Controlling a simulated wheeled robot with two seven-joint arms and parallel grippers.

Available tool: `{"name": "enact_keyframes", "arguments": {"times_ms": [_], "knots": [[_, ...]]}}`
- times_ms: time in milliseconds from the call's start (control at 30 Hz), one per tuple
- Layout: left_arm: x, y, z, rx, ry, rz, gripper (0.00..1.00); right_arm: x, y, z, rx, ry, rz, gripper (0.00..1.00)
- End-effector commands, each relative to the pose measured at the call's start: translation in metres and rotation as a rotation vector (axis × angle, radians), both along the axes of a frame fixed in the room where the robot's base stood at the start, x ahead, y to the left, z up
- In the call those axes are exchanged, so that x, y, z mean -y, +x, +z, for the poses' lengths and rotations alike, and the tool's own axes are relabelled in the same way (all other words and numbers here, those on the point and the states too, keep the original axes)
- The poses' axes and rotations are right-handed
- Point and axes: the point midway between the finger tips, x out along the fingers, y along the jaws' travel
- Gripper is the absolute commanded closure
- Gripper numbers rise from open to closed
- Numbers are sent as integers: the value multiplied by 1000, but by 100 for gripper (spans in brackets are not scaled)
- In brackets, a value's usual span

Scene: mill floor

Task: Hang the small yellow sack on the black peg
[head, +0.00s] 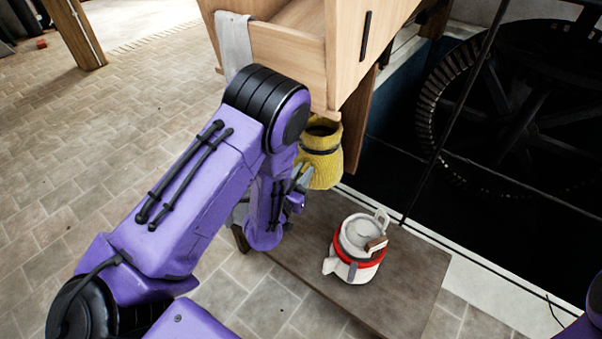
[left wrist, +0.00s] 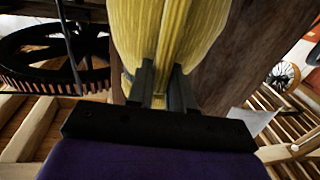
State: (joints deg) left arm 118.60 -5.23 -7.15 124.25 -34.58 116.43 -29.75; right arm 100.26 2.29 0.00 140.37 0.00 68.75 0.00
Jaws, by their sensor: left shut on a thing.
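The small yellow sack (head: 320,165) is upright with its dark open mouth facing up, just below the wooden box. My left gripper (head: 298,182) is shut on the sack's left side, partly hidden by my arm. In the left wrist view, the two fingers (left wrist: 163,88) pinch a fold of the yellow sack (left wrist: 158,30). I cannot make out the black peg for certain. A black upright bar (head: 366,37) shows on the box's front face, and I cannot tell whether it is the peg. My right gripper is out of view.
The wooden box (head: 285,60) overhangs the sack, with a grey cloth (head: 235,45) over its edge. A white and red pot (head: 358,262) stands on a low brown table (head: 300,252). A large dark gear wheel (head: 520,100) is at right.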

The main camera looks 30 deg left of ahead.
Motion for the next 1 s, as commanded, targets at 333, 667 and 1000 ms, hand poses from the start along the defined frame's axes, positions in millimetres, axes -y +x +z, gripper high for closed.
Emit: {"name": "enact_keyframes", "arguments": {"times_ms": [333,667,1000], "knots": [[-1,0,0,1,0,2,49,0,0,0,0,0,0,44],[3,-40,-2,-5,4,-3,49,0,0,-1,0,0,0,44],[5,-102,-1,-1,2,-1,49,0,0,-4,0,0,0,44]]}}
